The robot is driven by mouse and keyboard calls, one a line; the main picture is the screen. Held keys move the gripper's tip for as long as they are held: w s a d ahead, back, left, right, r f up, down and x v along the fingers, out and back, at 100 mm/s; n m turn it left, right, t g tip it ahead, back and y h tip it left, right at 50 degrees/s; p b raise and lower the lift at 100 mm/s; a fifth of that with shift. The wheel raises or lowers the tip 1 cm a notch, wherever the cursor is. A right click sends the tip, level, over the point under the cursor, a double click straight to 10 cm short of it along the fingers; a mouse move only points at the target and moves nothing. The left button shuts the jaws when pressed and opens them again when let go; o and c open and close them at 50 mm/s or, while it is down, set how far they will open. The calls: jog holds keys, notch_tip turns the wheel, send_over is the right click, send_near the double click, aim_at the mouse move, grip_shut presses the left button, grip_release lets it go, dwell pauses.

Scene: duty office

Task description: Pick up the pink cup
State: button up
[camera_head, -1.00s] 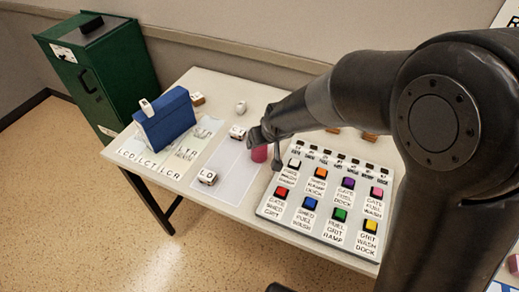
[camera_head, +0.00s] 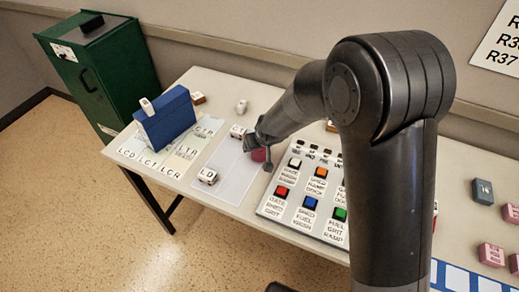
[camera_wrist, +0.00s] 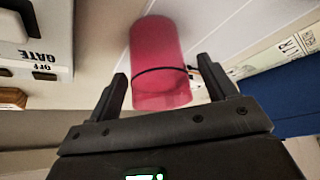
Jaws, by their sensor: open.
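The pink cup (camera_wrist: 158,50) fills the upper middle of the wrist view, with a thin dark line around it near the gripper end. My gripper (camera_wrist: 178,88) is open, with one finger on each side of the cup's near end; I cannot tell whether either finger touches it. In the head view only part of the cup (camera_head: 259,155) shows, on the pale mat beside the button panel. My gripper (camera_head: 262,146) is at the cup there and partly hides it.
The button panel (camera_head: 270,208) lies just right of the cup. A small block labelled LD (camera_head: 208,176) and a blue upright folder-like object (camera_head: 167,120) stand to the left. Several pink blocks (camera_head: 491,255) are at the right. A green cabinet (camera_head: 103,75) stands at the table's left.

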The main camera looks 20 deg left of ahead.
jog(key=shift+c, duration=0.3)
jog(key=c, duration=1)
